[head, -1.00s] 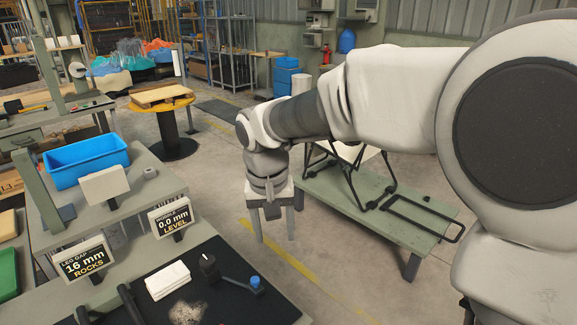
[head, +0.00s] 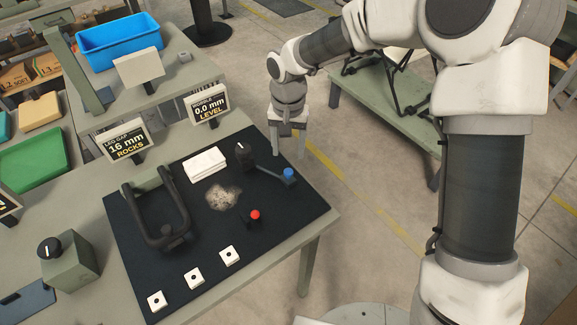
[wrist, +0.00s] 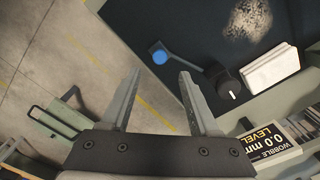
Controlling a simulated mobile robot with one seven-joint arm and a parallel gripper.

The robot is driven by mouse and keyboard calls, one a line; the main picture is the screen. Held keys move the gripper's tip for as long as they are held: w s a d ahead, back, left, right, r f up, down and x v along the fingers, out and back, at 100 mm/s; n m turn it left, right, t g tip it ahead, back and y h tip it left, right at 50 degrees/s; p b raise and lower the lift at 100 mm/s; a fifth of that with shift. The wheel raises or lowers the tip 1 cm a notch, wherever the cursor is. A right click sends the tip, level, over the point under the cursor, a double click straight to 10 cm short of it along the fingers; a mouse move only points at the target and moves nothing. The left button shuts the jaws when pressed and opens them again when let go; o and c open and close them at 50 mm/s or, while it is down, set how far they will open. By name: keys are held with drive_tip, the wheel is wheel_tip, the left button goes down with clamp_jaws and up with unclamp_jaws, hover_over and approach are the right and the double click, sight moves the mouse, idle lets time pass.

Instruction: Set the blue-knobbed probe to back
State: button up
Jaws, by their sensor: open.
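The blue knob (head: 288,173) sits at the outer end of a dark lever arm (head: 268,173) on the black mat's right side. The arm's other end lies by a black dial (head: 243,153) with a white mark. My gripper (head: 287,140) is open and empty, just beyond the blue knob at the mat's edge. In the wrist view, my open fingers (wrist: 160,74) are apart, and the blue knob (wrist: 160,57) appears just past the gap between their tips. No contact shows. A red knob (head: 255,214) stands nearer on the mat.
A dark folding frame (head: 157,215), a white block (head: 205,164) and several white squares lie on the black mat (head: 225,285). Readout signs (head: 125,140) stand behind it, one reading "16 mm ROCKS", another "0.0 mm LEVEL". A green bench (head: 385,108) stands beyond.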

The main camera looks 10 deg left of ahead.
sight(288, 171)
wheel_tip(288, 171, down, 8)
drive_tip(key=shift+r, duration=0.2)
clamp_jaws()
idle(0.4)
idle(1.0)
